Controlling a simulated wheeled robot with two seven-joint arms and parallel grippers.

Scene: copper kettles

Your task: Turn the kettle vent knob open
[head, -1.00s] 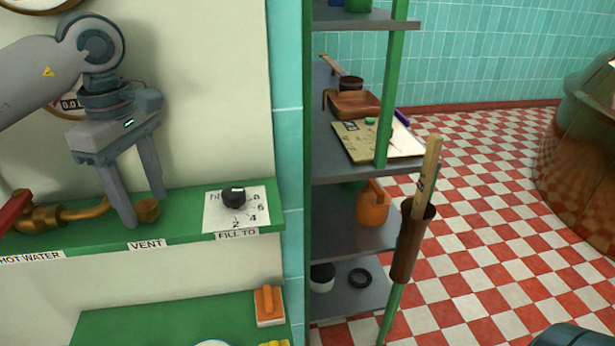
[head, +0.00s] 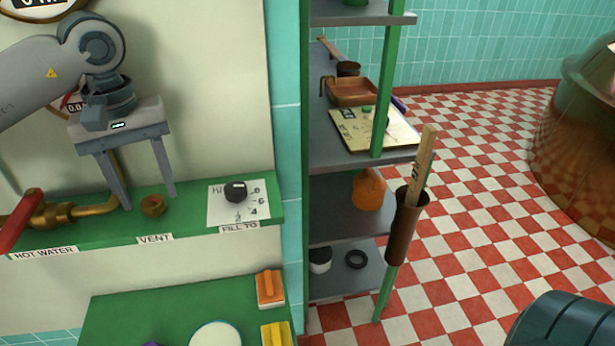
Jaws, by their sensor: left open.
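The vent knob (head: 153,205) is a small round brass knob on the green shelf, above the VENT label (head: 155,238). My left gripper (head: 148,202) is in the head view with its fingers pointing down and spread wide. One finger is to the left of the knob and the other to its right, with gaps on both sides. Whether the fingertips are level with the knob in depth I cannot tell. My right gripper does not show.
A brass hot water valve with a red lever (head: 20,220) is left of the knob. A black FILL TO dial (head: 235,191) on a white plate is to its right. A lower green shelf (head: 130,312) holds an orange block (head: 270,288). A grey rack (head: 345,270) stands further right.

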